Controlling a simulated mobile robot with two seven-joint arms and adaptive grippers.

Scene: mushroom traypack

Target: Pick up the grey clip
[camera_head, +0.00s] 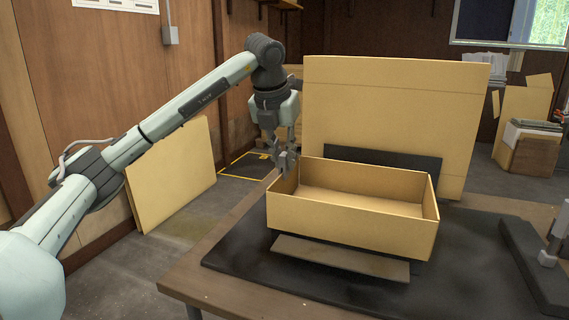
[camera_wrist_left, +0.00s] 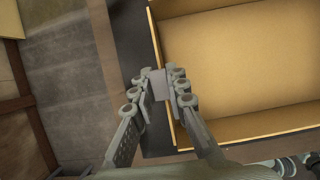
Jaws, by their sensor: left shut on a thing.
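My left gripper (camera_head: 285,160) points down at the left wall of an open, empty cardboard box (camera_head: 350,217). In the left wrist view the gripper (camera_wrist_left: 157,88) is shut on a small flat grey piece, the grey clip (camera_wrist_left: 157,84), which sits between the fingertips. The clip lies beside or over the edge of the box wall (camera_wrist_left: 158,50); I cannot tell whether it touches the wall. The fingers hide much of the clip in the head view. My right gripper is not clearly seen.
The box stands on a black mat (camera_head: 300,275) on a wooden table (camera_head: 185,278). A flat board (camera_head: 340,257) lies in front of it and a tall cardboard panel (camera_head: 390,115) stands behind. A grey fixture-like part (camera_head: 548,258) shows at the right edge.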

